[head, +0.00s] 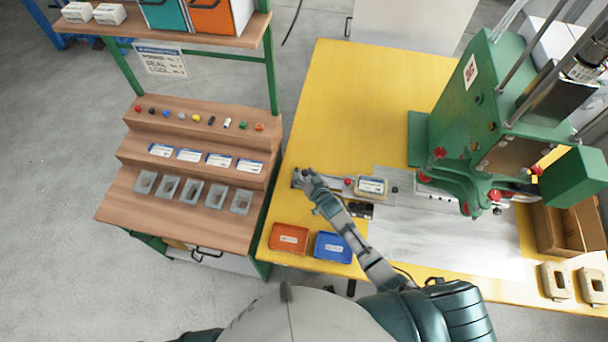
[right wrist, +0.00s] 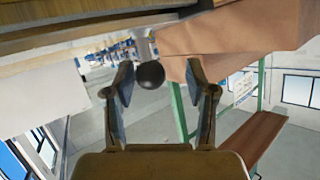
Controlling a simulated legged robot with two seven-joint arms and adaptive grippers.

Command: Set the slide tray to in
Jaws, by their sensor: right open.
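The slide tray (head: 372,187) is a grey carriage with a pale labelled piece on top, on a flat metal rail on the yellow table. It sits to the left of the green press (head: 480,130), out from under its head. A small red knob (head: 347,182) stands beside it. My right gripper (head: 308,180) is at the left end of the rail, pointing left. In the right wrist view its open fingers (right wrist: 160,88) stand either side of a black ball knob (right wrist: 151,75); I cannot tell whether they touch it. My left gripper is out of view.
An orange bin (head: 289,238) and a blue bin (head: 333,247) sit at the table's near edge, close to my right forearm. A stepped wooden rack (head: 190,165) with small parts stands left. A cardboard box (head: 570,228) is at right.

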